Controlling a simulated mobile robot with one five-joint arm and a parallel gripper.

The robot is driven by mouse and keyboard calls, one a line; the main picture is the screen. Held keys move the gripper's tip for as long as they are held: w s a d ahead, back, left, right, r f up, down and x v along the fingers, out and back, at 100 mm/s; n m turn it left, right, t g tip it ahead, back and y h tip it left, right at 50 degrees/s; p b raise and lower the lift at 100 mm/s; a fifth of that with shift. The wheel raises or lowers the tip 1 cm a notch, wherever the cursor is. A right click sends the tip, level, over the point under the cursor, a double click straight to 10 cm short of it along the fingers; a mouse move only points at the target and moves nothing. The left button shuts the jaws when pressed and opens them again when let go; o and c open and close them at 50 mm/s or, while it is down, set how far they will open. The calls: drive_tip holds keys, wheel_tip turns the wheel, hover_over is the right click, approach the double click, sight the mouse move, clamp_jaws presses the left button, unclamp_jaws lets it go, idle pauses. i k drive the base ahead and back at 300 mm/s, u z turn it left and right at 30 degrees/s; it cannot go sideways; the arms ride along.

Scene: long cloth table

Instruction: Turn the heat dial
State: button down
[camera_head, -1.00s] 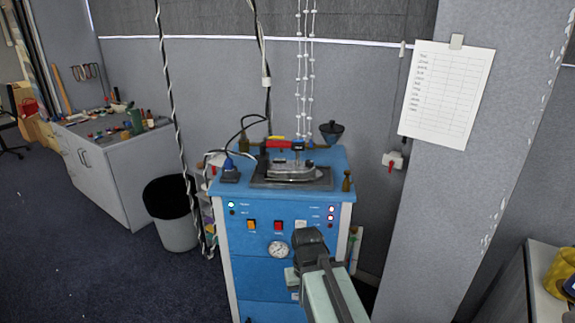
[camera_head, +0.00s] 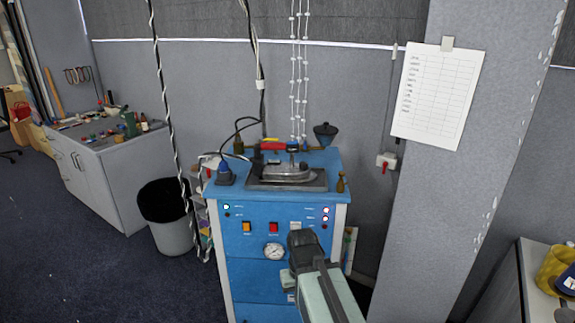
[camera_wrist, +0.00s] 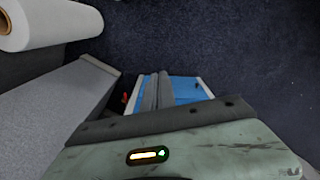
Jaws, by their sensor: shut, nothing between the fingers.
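A blue machine cabinet (camera_head: 250,290) stands ahead of me in the head view. I cannot tell whether the white-faced dial is the heat dial. My gripper (camera_head: 300,239) is in front of the panel, just right of the dial in the picture, and hides part of the panel. In the wrist view my gripper (camera_wrist: 160,77) is shut and empty, with blue panel surface on its right. Contact with the panel cannot be made out.
A metal press (camera_head: 287,171) sits on the cabinet's top. A grey bin (camera_head: 173,234) and hanging cables stand to its left. Open carpet lies at left.

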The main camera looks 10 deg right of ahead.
sight(303, 165)
drive_tip(key=u, duration=2)
drive_tip(key=k, duration=0.9)
drive_tip(key=z, duration=1)
drive_tip(key=i, duration=0.95)
